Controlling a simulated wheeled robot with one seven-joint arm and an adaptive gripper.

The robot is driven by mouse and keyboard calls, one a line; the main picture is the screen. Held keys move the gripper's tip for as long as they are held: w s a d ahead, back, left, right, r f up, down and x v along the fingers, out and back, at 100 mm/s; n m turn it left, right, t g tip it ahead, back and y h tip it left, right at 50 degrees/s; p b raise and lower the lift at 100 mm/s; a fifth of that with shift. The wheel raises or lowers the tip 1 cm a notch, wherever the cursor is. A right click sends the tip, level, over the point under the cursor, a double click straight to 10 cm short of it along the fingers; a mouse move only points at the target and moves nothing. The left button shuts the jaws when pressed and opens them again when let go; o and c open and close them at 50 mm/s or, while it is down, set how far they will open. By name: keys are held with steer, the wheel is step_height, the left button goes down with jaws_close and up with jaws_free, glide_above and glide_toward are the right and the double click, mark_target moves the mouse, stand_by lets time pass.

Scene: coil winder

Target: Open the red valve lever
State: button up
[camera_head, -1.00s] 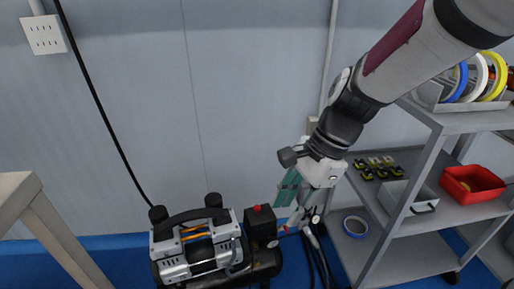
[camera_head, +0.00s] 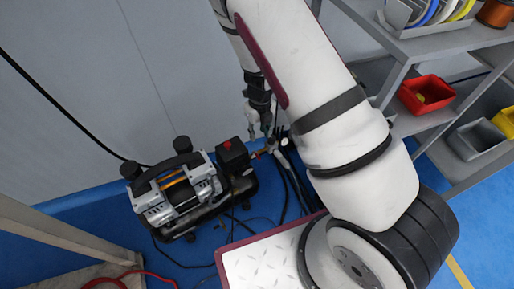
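The compressor (camera_head: 175,190) stands on the blue floor at the lower left, with a black box with a red knob (camera_head: 232,156) at its right end. A small red part (camera_head: 262,152), which looks like the valve lever, shows beside that box, close to pale fittings and hoses. It is too small to tell its exact angle. My gripper (camera_head: 260,132) points down just above this red part. Its two fingers look spread apart, with nothing seen between them. I cannot tell whether a finger touches the lever.
A grey shelf (camera_head: 412,48) with spools, a red bin (camera_head: 426,94) and a yellow bin (camera_head: 505,122) stands at the right. Black hoses (camera_head: 290,185) run down beside the compressor. A table leg (camera_head: 60,232) is at the lower left. The wall is close behind.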

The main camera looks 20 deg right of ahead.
mark_target(258, 156)
step_height(258, 156, down, 14)
steer(key=b, duration=0.6)
steer(key=shift+a+r+b, duration=0.1)
steer(key=shift+b, duration=0.2)
jaws_close()
